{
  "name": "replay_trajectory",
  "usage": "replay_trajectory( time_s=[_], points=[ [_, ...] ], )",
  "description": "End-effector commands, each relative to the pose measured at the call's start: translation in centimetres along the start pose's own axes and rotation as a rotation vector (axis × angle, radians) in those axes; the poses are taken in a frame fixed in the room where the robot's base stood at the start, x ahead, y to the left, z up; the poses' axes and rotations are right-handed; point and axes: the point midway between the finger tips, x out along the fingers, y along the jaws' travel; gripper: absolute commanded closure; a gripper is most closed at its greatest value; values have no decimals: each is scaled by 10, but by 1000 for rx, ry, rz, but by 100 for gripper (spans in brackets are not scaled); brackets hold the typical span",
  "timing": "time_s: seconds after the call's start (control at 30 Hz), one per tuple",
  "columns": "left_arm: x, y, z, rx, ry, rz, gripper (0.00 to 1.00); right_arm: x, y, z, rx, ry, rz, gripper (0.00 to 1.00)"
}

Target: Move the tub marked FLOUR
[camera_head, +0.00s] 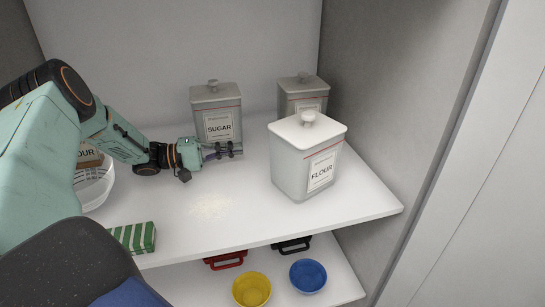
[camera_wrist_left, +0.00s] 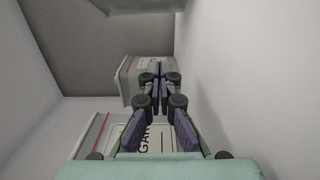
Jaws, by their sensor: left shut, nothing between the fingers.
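The pale tub marked FLOUR (camera_head: 300,170) stands upright toward the right of the upper shelf, its knobbed lid on. My left gripper (camera_head: 236,150) is shut and empty, to the left of the FLOUR tub and apart from it. It is just in front of the tub marked SUGAR (camera_head: 218,112); I cannot tell whether they touch. In the left wrist view my shut fingers (camera_wrist_left: 160,85) show in front of the SUGAR tub's label (camera_wrist_left: 128,137) and a grey tub (camera_wrist_left: 133,78). A pale edge at the top of that view is too cut off to identify. My right gripper is not in view.
The grey tub (camera_head: 302,92) stands behind the FLOUR tub, by the right wall. A white basket (camera_head: 95,190) and a brown item labelled "OUR" are partly behind my arm. A green striped box (camera_head: 135,237) is at the front left.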

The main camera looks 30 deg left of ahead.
Motion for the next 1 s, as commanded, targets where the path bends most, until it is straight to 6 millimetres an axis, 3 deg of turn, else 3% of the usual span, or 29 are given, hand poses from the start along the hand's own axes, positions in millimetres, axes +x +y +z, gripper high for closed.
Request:
replay_trajectory(
  time_s=[0.17, 0.63, 1.0],
  points=[
    [16, 0, 1, 1, -4, 1, 100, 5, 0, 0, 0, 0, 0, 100],
    [104, -2, -1, 2, -5, -2, 100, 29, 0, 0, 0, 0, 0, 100],
    [109, 1, 32, 0, 0, 1, 100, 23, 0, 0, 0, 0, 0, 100]
  ],
)
